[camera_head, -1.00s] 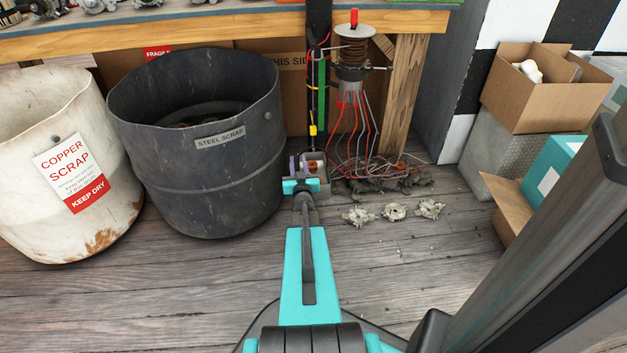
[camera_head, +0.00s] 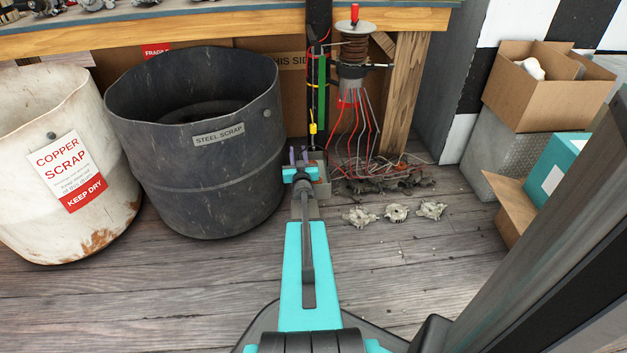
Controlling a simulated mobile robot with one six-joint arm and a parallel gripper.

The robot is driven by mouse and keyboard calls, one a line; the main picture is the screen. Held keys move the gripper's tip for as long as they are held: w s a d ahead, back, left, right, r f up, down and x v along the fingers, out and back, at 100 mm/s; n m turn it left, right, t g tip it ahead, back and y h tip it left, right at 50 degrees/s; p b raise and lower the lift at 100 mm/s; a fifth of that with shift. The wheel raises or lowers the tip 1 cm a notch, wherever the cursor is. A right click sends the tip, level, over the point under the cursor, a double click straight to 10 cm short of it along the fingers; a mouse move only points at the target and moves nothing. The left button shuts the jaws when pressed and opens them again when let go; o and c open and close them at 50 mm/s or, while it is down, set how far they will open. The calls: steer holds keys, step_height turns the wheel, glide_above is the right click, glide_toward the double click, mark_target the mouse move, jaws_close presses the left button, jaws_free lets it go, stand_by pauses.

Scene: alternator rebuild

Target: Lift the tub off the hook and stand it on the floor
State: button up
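A small grey tub (camera_head: 323,187) is below a yellow piece (camera_head: 313,128) on a hanging line beside the black post, under the bench. I cannot make out the hook itself or whether the tub's base is clear of the floor. My gripper (camera_head: 298,155) is at the tub's left, near side, pointing away from me. The teal gripper body and my arm hide much of the tub's near side, and I see nothing held between the fingers.
A dark steel scrap bin (camera_head: 200,180) stands close on the left, with a white copper scrap bin (camera_head: 110,180) beyond it. A wire-wound coil (camera_head: 354,50) and loose wires are right of the tub. Several metal parts (camera_head: 396,213) lie on the floor; the nearer floor is clear.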

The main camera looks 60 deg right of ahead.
jaws_close()
steer(key=shift+r, duration=0.25)
stand_by(0.3)
steer(key=shift+r+p, duration=1.15)
steer(key=shift+r, duration=0.4)
steer(key=shift+s+a+r, duration=0.1)
steer(key=shift+r, duration=0.05)
steer(key=s+a+r+p, duration=0.1)
steer(key=s+a+p, duration=0.4)
steer(key=s+a, duration=0.4)
steer(key=s, duration=0.3)
steer(key=shift+s+a, duration=0.2)
steer(key=shift+a, duration=0.1)
steer(key=shift+r, duration=0.1)
steer(key=shift+r+p, duration=0.35)
steer(key=shift+r, duration=0.7)
